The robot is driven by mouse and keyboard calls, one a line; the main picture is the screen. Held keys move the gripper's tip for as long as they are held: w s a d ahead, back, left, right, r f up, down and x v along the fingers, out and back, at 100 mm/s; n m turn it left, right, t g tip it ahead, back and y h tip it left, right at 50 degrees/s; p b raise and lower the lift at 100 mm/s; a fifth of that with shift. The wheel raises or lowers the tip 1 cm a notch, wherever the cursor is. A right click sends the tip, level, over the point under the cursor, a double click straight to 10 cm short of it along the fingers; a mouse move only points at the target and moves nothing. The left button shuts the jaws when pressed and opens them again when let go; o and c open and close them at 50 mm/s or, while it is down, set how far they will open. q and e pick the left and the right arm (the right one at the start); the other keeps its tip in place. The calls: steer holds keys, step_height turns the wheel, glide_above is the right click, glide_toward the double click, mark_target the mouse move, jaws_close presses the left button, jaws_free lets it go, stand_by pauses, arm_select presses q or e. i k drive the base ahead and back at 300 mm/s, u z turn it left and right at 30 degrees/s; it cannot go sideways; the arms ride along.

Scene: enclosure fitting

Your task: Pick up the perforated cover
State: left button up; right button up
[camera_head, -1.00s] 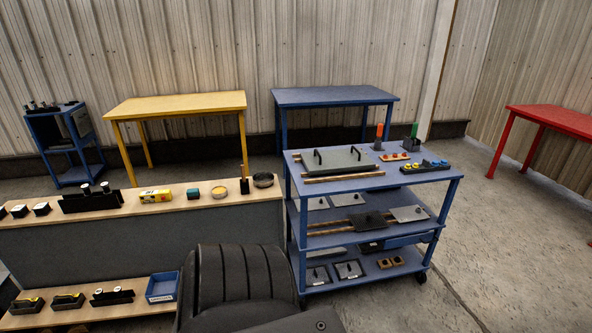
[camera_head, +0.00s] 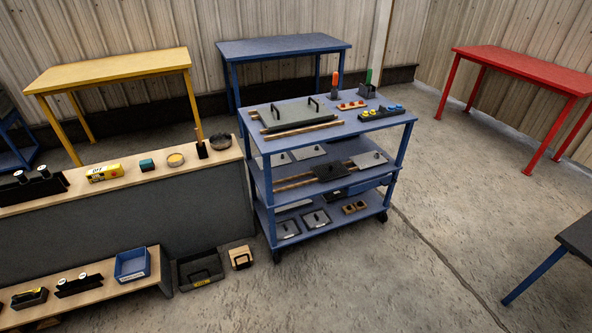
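A blue wheeled cart (camera_head: 262,182) with shelves stands in the middle of the view. On its middle shelf a dark plate (camera_head: 330,173) with a small knob lies across wooden strips; it may be the perforated cover, but the holes are too small to make out. A lighter grey plate (camera_head: 369,160) with a knob lies to its right. Further grey plates lie behind, partly hidden by the top. Two small grey plates (camera_head: 287,229) (camera_head: 316,219) lie on the bottom shelf. Neither of my grippers is in view.
The cart's top carries a large grey panel (camera_head: 285,115) with two handles. A wooden-topped bench (camera_head: 225,156) stands left of the cart, with bins (camera_head: 200,270) on the floor between. Open floor lies in front and right, up to a red table (camera_head: 522,68) and dark table (camera_head: 580,238).

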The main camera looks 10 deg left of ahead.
mark_target(326, 171)
steer(key=z, duration=1)
steer(key=i, duration=4.95)
steer(key=u, duration=2.65)
